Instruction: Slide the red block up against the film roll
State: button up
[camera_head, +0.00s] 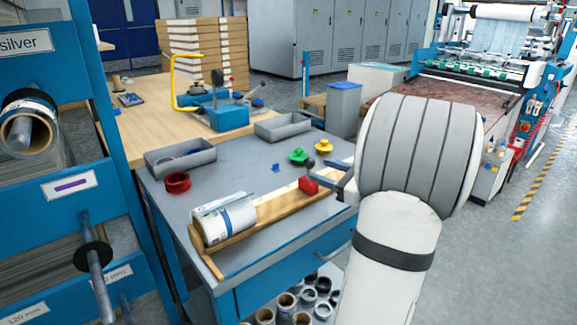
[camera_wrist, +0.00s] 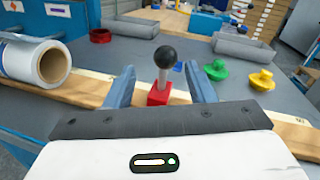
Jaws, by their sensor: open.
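The red block (camera_head: 309,185) sits on the wooden board near its right end in the head view. In the wrist view the red block (camera_wrist: 158,95) carries a grey stem with a black ball knob (camera_wrist: 165,56). The film roll (camera_head: 224,219) lies at the left end of the wooden board (camera_head: 262,212), apart from the block with bare wood between them. The film roll (camera_wrist: 37,63) is at the left in the wrist view. My gripper (camera_wrist: 162,82) is open, with a blue finger on each side of the block; contact cannot be told.
Beyond the board are a red ring (camera_head: 177,183), a green knob (camera_head: 298,157), a yellow knob (camera_head: 323,146) and a small blue piece (camera_head: 276,168). Two grey trays, one at left (camera_head: 180,158) and one at back (camera_head: 283,127), stand on the grey tabletop (camera_head: 228,172).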

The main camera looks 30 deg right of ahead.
aim_at(311, 164)
jog(key=shift+w+d+h, duration=0.25)
jog(key=shift+d+h, duration=0.05)
jog(key=b+x, duration=0.1)
jog(key=x, duration=0.6)
jog(key=shift+w+a+r, duration=0.1)
jog(key=shift+w+r, duration=0.05)
jog(key=shift+w, duration=0.05)
grip_shut()
jog(key=shift+s, duration=0.1)
